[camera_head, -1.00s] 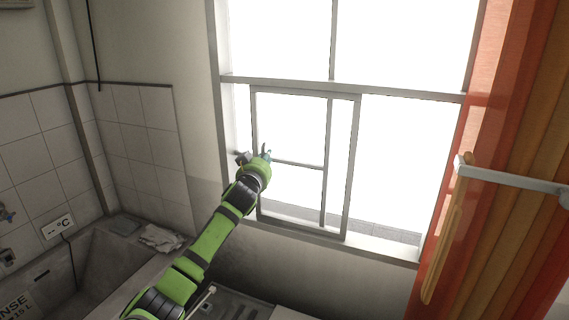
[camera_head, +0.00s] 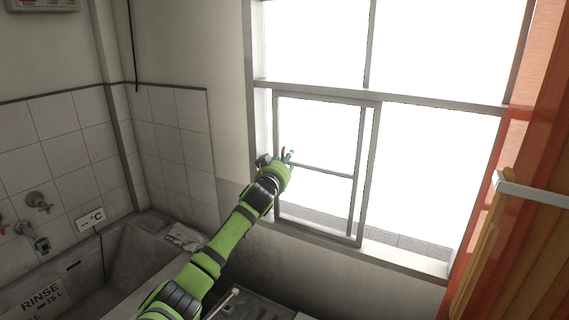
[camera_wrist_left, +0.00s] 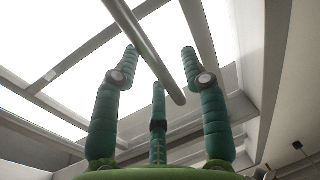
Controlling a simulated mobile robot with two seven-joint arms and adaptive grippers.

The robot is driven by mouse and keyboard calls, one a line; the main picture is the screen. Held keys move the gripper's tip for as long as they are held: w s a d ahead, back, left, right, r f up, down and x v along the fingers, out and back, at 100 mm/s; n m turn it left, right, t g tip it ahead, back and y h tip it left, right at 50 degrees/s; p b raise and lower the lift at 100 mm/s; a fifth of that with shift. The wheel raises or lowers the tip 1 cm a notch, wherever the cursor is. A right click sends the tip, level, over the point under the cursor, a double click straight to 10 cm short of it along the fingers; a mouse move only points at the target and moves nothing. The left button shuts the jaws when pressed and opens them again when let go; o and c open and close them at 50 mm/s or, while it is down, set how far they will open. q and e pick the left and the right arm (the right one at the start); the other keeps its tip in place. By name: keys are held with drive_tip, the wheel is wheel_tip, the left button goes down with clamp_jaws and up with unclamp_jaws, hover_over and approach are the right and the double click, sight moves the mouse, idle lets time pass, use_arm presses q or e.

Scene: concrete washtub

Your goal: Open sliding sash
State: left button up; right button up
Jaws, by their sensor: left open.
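The sliding sash (camera_head: 369,170) is a grey-framed pane in the lower left of the large window, upright, with a thin crossbar. Its left edge stands close to the window's left post. My left gripper (camera_head: 288,157) is in front of the sash's left side, its fingers partly hidden by the wrist. In the left wrist view my left gripper (camera_wrist_left: 160,70) has three green fingers spread open. A round-ended grey bar (camera_wrist_left: 145,48) runs between them, nearer the right finger; contact cannot be told. My right gripper is out of view.
A concrete washtub (camera_head: 130,265) lies at the lower left, with taps (camera_head: 38,203) on the tiled wall. An orange curtain (camera_head: 520,150) hangs at the right, with a pale rail (camera_head: 530,190) in front. The sill (camera_head: 410,257) right of the sash is clear.

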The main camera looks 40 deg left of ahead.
use_arm(q)
drive_tip(key=v, duration=1.2)
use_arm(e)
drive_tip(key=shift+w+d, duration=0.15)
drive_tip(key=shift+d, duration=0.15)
